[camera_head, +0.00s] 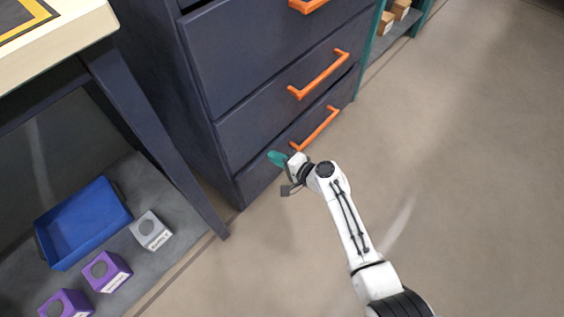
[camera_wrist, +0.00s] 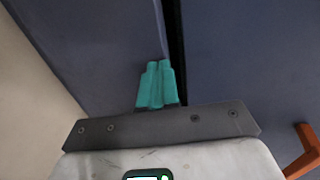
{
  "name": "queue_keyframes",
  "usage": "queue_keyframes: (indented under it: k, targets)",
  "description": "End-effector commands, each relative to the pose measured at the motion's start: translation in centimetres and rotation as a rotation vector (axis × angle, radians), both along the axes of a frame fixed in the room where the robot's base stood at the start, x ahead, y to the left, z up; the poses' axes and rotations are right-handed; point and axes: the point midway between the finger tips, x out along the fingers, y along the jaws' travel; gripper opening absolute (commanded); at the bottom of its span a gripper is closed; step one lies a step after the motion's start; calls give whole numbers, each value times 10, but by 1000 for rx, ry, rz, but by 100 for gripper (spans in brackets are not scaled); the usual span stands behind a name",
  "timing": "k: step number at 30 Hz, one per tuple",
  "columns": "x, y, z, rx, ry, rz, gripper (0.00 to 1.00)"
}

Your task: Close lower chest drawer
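The navy chest has orange bar handles on its drawers. The lower drawer (camera_head: 258,178) is the bottom one, with its handle (camera_head: 316,128) to the right of my gripper. In the head view its front looks about in line with the drawer above; any small gap is too fine to judge. My gripper (camera_head: 277,158) is at the left part of the lower drawer front. In the wrist view the teal fingers of my gripper (camera_wrist: 157,84) are together with nothing between them, pointing at navy panels beside a dark gap. Whether they touch is unclear.
The middle drawer (camera_head: 280,110) is above. A table leg (camera_head: 150,130) stands left of the chest. Under the table are a blue tray (camera_head: 60,257), a grey block (camera_head: 150,231) and purple blocks (camera_head: 107,272). A teal shelf (camera_head: 372,42) is behind right. The floor to the right is clear.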

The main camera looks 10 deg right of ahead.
Motion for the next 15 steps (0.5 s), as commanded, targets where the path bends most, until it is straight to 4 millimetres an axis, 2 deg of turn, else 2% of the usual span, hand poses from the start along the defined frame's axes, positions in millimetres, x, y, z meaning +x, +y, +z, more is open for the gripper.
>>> queue_keyframes:
  k: [15]
  targets:
    - [10,7,2,0,-4,-1,0]
